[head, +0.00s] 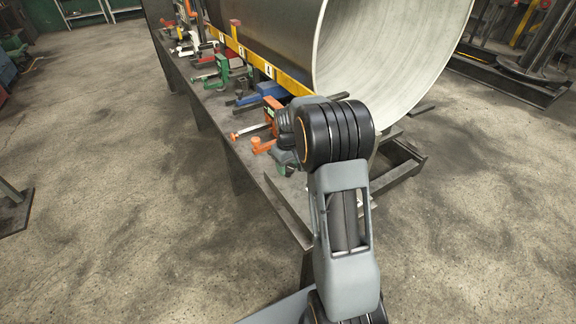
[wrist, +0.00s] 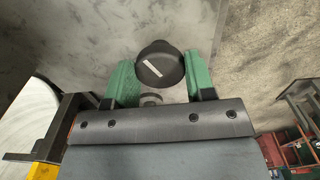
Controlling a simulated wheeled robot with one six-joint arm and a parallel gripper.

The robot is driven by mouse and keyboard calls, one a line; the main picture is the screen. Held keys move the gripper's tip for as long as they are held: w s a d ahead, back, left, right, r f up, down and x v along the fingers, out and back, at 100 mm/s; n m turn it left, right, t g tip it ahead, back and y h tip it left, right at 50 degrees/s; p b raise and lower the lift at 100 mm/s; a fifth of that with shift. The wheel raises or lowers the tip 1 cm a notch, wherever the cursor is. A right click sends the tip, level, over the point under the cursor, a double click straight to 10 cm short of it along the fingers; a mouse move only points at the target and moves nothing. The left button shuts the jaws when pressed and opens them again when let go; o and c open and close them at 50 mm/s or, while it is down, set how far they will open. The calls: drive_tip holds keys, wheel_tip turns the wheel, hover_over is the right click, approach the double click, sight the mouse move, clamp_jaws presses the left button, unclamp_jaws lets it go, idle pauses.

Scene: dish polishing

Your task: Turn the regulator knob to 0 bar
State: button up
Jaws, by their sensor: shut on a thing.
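The regulator knob (wrist: 163,75), round and black with a white line on its face, shows in the wrist view. The white line slants from upper left to lower right. My gripper (wrist: 158,62) has green fingers, one on each side of the knob, and is shut on it. A grey ring-shaped part shows just below the knob, partly hidden by the gripper body.
A dark workbench (head: 285,215) runs away to the back left. Several tools lie on it, including a green clamp (head: 222,70) and an orange tool (head: 271,110). A yellow rail (head: 270,68) and a large metal cylinder (head: 385,45) stand beside them.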

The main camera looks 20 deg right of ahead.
sight(288, 167)
drive_tip(key=shift+n, duration=1.6)
drive_tip(key=o, duration=0.9)
drive_tip(key=shift+r, duration=0.1)
wheel_tip(288, 167, up, 14)
drive_tip(key=shift+f, duration=0.15)
